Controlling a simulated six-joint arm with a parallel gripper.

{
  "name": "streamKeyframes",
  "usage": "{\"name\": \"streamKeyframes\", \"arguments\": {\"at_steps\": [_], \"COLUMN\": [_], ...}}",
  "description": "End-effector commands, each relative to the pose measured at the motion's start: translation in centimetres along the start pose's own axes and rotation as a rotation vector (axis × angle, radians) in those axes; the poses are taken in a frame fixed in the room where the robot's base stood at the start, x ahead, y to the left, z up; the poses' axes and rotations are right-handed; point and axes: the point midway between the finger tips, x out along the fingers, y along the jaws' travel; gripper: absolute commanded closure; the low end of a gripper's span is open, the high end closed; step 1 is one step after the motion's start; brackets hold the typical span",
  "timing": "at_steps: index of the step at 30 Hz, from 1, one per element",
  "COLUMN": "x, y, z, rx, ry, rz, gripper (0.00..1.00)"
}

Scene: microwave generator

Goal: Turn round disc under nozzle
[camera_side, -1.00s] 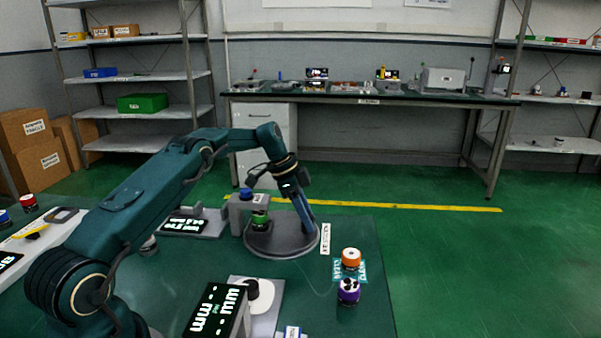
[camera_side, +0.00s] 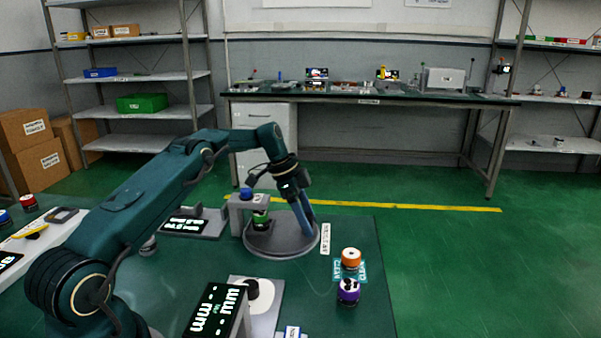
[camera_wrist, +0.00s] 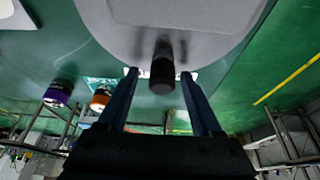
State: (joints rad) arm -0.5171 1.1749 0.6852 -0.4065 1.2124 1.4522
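The round grey disc (camera_side: 275,244) lies flat on the green table in the side view. It fills the top of the wrist view (camera_wrist: 205,25). The nozzle bracket (camera_side: 235,212), with a blue top, stands at the disc's left rear. A green and dark jar (camera_side: 261,219) sits on the disc by the bracket. My gripper (camera_side: 308,230) points down at the disc's right side. In the wrist view, my gripper (camera_wrist: 159,72) is open, with a finger either side of a dark upright peg (camera_wrist: 162,75) on the disc. Gaps show between peg and fingers.
An orange-topped jar (camera_side: 351,258) and a purple jar (camera_side: 348,291) stand right of the disc by a labelled mat. The table's right edge is near the jars.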

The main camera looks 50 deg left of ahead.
Motion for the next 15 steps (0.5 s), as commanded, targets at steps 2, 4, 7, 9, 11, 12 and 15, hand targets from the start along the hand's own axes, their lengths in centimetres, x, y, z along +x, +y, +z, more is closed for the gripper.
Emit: {"name": "streamKeyframes", "arguments": {"at_steps": [2, 4, 7, 9, 11, 12, 15], "x": [-0.1, -0.1, -0.7, -1.5, -2.4, -3.0, -4.2], "y": [-0.1, -0.1, -0.1, -0.1, -0.1, -0.1, -0.1], "z": [0.0, 0.0, 0.0, 0.0, 0.0, 0.0, 0.0], "rx": [-0.001, -0.001, -0.002, -0.001, -0.001, -0.001, -0.001], "ry": [0.001, 0.001, 0.002, 0.002, 0.001, 0.001, 0.001], "rz": [-0.002, -0.003, -0.005, -0.006, -0.007, -0.007, -0.005], "gripper": [0.33, 0.33, 0.33, 0.33, 0.33, 0.33, 0.33]}}
